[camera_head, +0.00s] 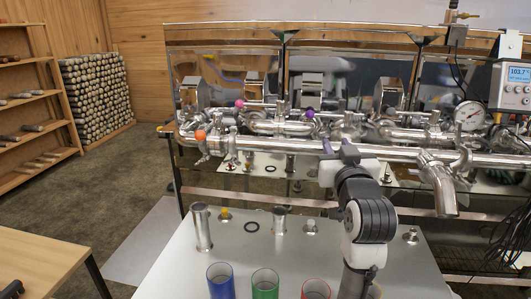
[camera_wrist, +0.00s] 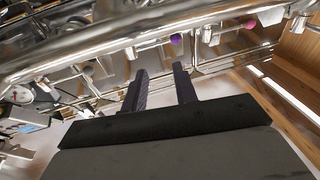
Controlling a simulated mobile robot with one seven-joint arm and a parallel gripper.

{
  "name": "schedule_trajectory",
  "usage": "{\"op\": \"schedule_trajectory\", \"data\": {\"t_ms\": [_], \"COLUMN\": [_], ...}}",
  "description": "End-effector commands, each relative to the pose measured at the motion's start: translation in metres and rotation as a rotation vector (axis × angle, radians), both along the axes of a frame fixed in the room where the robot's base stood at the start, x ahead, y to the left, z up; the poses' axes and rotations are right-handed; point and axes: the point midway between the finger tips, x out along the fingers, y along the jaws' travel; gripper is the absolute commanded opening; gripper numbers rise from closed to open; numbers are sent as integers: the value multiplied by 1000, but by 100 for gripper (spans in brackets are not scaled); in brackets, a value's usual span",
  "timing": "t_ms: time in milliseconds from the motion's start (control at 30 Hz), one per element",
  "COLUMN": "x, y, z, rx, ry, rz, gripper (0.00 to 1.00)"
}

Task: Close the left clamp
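The long steel pipe (camera_head: 270,146) runs across the front of the evaporator. At its left end is a metal clamp fitting (camera_head: 212,147) beside an orange ball (camera_head: 200,135); I cannot tell whether this clamp is open or shut. My gripper (camera_head: 339,149) is well to the right of it, at the middle of the pipe. Its two dark fingers point up and stand apart. In the wrist view my gripper (camera_wrist: 160,84) is open, with nothing held between the fingers. The pipe (camera_wrist: 150,40) crosses the top of that view. The left clamp is not clearly visible there.
Purple (camera_head: 310,113) and pink (camera_head: 239,103) balls sit on fittings behind the pipe. A spout (camera_head: 439,185) and gauge (camera_head: 469,115) are at the right. Blue (camera_head: 221,281), green (camera_head: 265,283) and red (camera_head: 316,288) cups stand on the white table (camera_head: 180,265) below.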

Motion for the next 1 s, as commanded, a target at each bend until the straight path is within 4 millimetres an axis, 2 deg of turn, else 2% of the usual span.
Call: {"op": "schedule_trajectory", "data": {"t_ms": [33,300,600,800,1000], "x": [4,18,24,24,24], "y": [11,63,119,145,154], "z": [-3,-13,-17,-17,-17], "rx": [1,4,3,1,1], "ry": [-4,-34,-81,-105,-115], "rz": [11,57,110,137,146], "gripper": [29,29,29,29,29]}}
